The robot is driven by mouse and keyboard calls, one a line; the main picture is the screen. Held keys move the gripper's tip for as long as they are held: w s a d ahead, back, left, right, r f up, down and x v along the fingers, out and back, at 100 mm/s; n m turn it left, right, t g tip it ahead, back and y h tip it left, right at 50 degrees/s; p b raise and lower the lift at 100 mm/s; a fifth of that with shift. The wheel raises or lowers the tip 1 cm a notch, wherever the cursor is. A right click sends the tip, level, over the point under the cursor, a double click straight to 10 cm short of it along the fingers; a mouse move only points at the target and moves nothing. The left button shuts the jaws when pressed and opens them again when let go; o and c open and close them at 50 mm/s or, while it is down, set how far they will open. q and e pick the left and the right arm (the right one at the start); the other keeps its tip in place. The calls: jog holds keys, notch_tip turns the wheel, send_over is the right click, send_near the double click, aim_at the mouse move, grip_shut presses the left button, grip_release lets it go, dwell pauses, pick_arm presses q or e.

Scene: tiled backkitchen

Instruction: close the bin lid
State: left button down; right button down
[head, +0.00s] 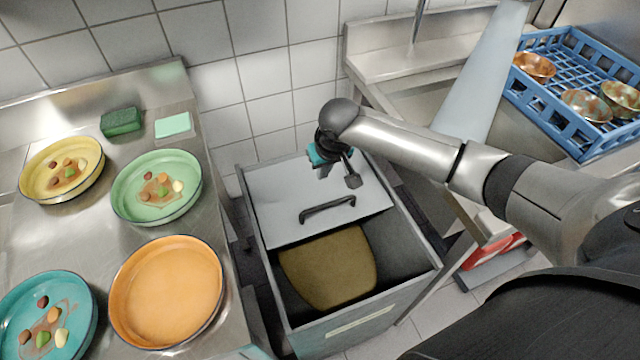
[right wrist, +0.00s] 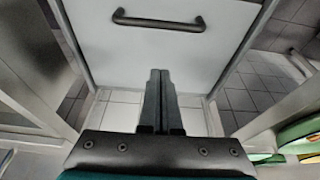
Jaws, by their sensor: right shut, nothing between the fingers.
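The grey bin (head: 362,319) stands on the floor in the middle of the head view. Its pale lid (head: 285,200) with a dark bar handle (head: 327,207) takes up the back part of the bin. The front part is open and shows a brown-yellow surface (head: 330,268) inside. My right gripper (head: 352,180) is over the lid, behind the handle in the picture, shut and empty. In the right wrist view its closed fingers (right wrist: 159,88) point toward the lid (right wrist: 180,55) and handle (right wrist: 158,22), apart from the handle. My left gripper is out of view.
A steel counter (head: 90,220) on the left holds bowls, some with food bits, a green sponge (head: 122,121) and a pale green block (head: 173,125). A tiled wall is behind the bin.

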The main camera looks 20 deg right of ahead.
jog(key=b, duration=0.4)
send_over(318, 194)
jog(key=s, duration=0.2)
jog(key=f, duration=0.9)
jog(key=shift+w+a, duration=0.15)
jog(key=shift+w, duration=0.1)
jog(key=shift+f, duration=0.3)
jog(key=s, duration=0.1)
jog(key=s+r+p, duration=0.1)
jog(key=shift+s, duration=0.4)
jog(key=shift+s+a+p, duration=0.1)
jog(key=shift+s+p, duration=0.25)
jog(key=shift+s, duration=0.15)
